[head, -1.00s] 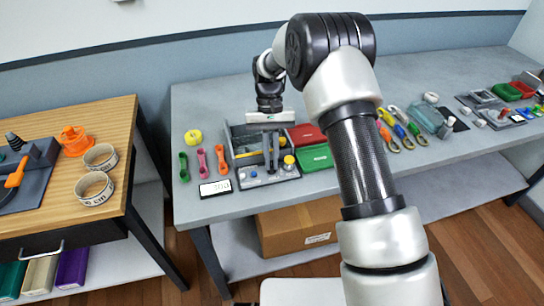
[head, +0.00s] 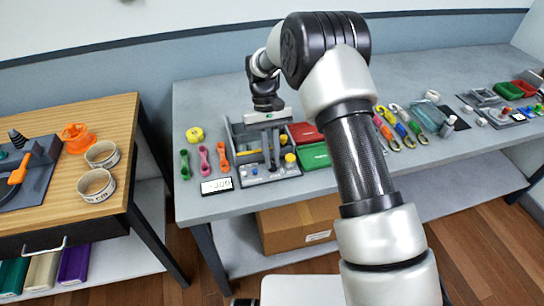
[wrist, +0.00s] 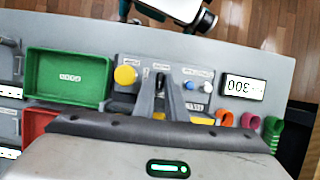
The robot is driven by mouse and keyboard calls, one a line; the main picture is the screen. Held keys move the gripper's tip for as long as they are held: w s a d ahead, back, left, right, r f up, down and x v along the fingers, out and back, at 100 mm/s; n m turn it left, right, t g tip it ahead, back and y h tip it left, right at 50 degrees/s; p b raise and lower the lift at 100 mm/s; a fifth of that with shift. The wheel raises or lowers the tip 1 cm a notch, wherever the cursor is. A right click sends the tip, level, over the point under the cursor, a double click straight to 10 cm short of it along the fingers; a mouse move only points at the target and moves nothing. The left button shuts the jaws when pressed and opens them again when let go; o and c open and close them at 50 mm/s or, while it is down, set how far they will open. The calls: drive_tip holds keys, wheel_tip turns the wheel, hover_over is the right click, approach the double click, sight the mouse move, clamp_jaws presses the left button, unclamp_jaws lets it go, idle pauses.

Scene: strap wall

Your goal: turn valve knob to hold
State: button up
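A grey control panel (head: 262,179) lies near the front edge of the long grey table. It bears a yellow knob (wrist: 125,75), a blue knob (wrist: 189,85) and small labels; the yellow knob also shows in the head view (head: 290,158). My gripper (wrist: 160,82) points down over the panel's middle, between the yellow and blue knobs. Its two fingers stand a narrow gap apart, with something small and dark between the tips. The fingers hide that part, and I cannot tell whether they press on it. The labels are too small to read for a valve or hold mark.
Green, pink and orange handles (head: 204,160) lie to the left.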

drive_tip(key=o, duration=0.3)
drive_tip(key=shift+r, duration=0.1)
drive_tip(key=shift+p+v, duration=0.95)
drive_tip(key=shift+v, duration=7.7)
